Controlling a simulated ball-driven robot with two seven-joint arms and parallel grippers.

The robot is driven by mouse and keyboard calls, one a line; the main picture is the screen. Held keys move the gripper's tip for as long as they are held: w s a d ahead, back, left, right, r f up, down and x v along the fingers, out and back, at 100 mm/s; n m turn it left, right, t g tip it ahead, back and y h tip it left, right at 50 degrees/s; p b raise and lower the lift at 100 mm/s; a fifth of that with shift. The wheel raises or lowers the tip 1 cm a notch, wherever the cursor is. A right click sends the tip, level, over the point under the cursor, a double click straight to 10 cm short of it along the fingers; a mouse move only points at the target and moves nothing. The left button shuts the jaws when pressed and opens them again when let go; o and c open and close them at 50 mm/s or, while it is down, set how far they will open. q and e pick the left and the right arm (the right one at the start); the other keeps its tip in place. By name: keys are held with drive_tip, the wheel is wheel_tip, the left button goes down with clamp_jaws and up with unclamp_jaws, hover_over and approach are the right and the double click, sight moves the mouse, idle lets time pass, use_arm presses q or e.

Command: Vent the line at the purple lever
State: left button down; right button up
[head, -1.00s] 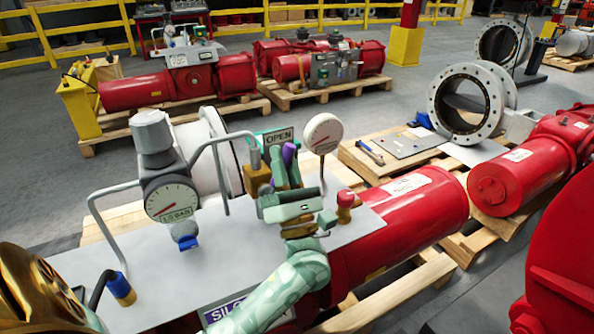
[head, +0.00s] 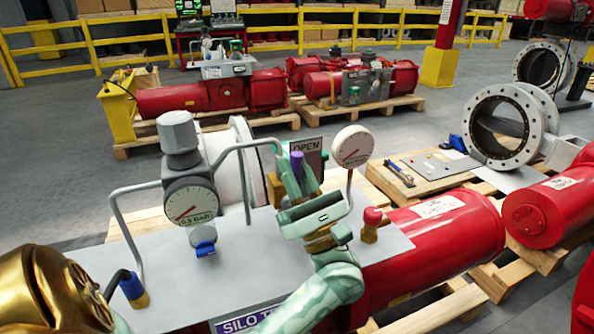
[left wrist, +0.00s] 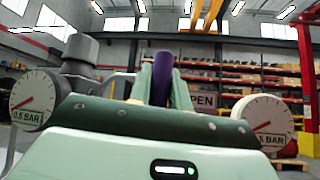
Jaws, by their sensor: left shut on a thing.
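The purple lever (head: 297,163) stands about upright among the fittings on the grey panel, in front of the OPEN sign (head: 306,158). My left gripper (head: 297,182) is shut on it from the near side. In the left wrist view the purple lever (left wrist: 163,75) stands between the two green fingers (left wrist: 163,88); its lower part is hidden. The left gauge (head: 190,205) and the right gauge (head: 351,146) both appear to read 0.5 BAR in the left wrist view. My right gripper is not in view.
A red knob on a brass base (head: 371,220) stands close to the right of my gripper. A bent grey pipe (head: 240,148) passes close on the left. A red cylinder (head: 440,235) lies behind right.

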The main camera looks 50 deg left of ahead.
use_arm(q)
drive_tip(key=shift+f, duration=0.15)
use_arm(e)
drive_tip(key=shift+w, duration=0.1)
use_arm(q)
drive_tip(key=c, duration=1.3)
unclamp_jaws()
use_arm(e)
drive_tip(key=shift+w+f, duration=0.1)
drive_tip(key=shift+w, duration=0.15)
use_arm(q)
drive_tip(key=b+v, duration=0.1)
drive_tip(key=v, duration=1.5)
drive_tip(key=shift+d, duration=0.25)
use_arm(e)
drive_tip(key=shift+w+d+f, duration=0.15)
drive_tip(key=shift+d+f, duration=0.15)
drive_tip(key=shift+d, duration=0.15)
